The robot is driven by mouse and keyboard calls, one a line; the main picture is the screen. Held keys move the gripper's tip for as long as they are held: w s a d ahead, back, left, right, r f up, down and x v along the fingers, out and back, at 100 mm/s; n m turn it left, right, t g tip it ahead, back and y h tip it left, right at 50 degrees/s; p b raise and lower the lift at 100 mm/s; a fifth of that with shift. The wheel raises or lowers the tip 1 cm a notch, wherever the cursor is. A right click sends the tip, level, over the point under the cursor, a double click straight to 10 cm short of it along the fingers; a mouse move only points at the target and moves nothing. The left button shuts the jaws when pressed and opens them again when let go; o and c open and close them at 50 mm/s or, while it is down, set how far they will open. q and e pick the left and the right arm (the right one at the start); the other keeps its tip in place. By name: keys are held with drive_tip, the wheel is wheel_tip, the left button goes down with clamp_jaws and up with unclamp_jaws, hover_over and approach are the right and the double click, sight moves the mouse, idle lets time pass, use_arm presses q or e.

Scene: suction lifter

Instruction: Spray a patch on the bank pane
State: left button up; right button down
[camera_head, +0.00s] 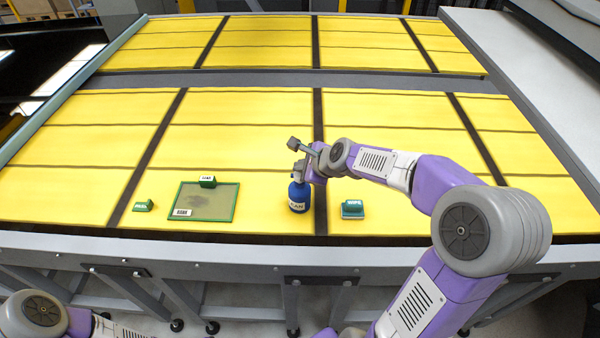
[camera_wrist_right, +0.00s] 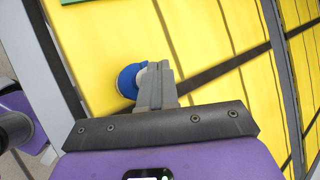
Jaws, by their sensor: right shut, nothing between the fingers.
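A blue spray can (camera_head: 298,199) with a white label stands upright on the yellow panels. My right gripper (camera_head: 301,168) is close above its top. In the right wrist view the can (camera_wrist_right: 127,82) is partly hidden behind my shut fingers (camera_wrist_right: 156,84), with nothing between them. I cannot tell whether they touch the can. The bank pane (camera_head: 215,204), a greyish sheet in a green frame with a dark smudge, lies left of the can. It carries a white label at its lower left and a small green labelled block (camera_head: 207,182) on its far edge. My left gripper is not in view.
A green labelled block (camera_head: 352,209), apparently the wipe, sits right of the can. Another small green block (camera_head: 143,205) lies left of the pane. Dark seams divide the yellow bed, and a grey rail (camera_head: 200,246) runs along its front edge. The panels behind are clear.

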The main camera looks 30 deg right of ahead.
drive_tip(key=shift+f+b, duration=0.4)
drive_tip(key=shift+f, duration=0.15)
idle(0.4)
drive_tip(key=shift+r, duration=0.1)
drive_tip(key=shift+r+p, duration=1.05)
drive_tip(key=shift+p, duration=0.15)
wheel_tip(320, 180, up, 6)
drive_tip(key=p, duration=0.6)
idle(1.9)
drive_tip(key=shift+r+p, duration=1.4)
drive_tip(key=shift+p, duration=0.6)
